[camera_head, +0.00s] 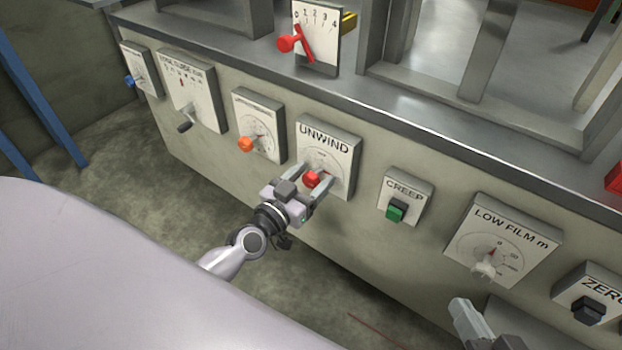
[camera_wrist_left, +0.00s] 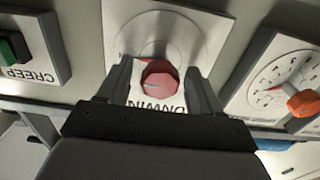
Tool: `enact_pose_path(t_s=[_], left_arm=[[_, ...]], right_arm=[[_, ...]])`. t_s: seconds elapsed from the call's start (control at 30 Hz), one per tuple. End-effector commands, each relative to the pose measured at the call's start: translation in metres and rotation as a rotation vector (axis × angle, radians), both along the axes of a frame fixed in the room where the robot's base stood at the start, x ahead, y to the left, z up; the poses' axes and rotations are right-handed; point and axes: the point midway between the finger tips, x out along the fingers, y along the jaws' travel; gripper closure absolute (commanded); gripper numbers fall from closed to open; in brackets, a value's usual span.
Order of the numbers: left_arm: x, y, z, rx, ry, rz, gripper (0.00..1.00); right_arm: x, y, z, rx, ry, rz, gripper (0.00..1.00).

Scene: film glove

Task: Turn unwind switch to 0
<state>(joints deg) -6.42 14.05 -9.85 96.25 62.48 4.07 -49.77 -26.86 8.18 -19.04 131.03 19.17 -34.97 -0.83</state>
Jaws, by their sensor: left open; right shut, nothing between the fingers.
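The unwind switch is a red knob (camera_head: 312,179) on a white panel labelled UNWIND (camera_head: 343,148), on the front of the machine. In the left wrist view the red knob (camera_wrist_left: 158,80) sits between the fingertips of my left gripper (camera_wrist_left: 163,82). In the head view my left gripper (camera_head: 309,178) reaches the panel with its fingers apart on either side of the knob. Gaps show beside the knob in the wrist view. The knob's exact setting is too small to read. My right gripper (camera_head: 468,318) is at the lower right, away from the unwind panel.
The orange knob (camera_head: 245,144) is left of the unwind panel. The green CREEP button (camera_head: 396,211) is to its right, then the LOW FILM dial (camera_head: 485,268) and the black ZERO switch (camera_head: 588,312). A red lever (camera_head: 290,42) stands on a plate above.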

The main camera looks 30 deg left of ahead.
Motion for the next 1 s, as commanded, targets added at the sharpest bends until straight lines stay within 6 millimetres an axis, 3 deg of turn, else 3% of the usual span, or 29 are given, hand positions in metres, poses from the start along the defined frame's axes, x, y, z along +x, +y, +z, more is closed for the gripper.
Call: enact_pose_path(t_s=[0.27,0.43,0.77,1.0], left_arm=[[0.0011,-0.0002,-0.0003,0.000,0.001,0.000,0.35],[0.0010,-0.0001,-0.0002,0.000,0.001,0.000,0.90],[0.0009,0.0002,0.0001,-0.028,0.004,0.000,0.90],[0.0011,0.0005,0.0009,-0.150,0.021,-0.001,0.90]], right_arm=[[0.0000,0.0003,0.0005,0.001,-0.002,0.000,1.00],[0.0000,0.0004,0.0006,0.001,-0.002,0.000,1.00],[0.0000,0.0004,0.0015,0.003,-0.001,0.001,1.00],[-0.0001,0.0010,0.0027,0.005,0.005,0.003,1.00]])
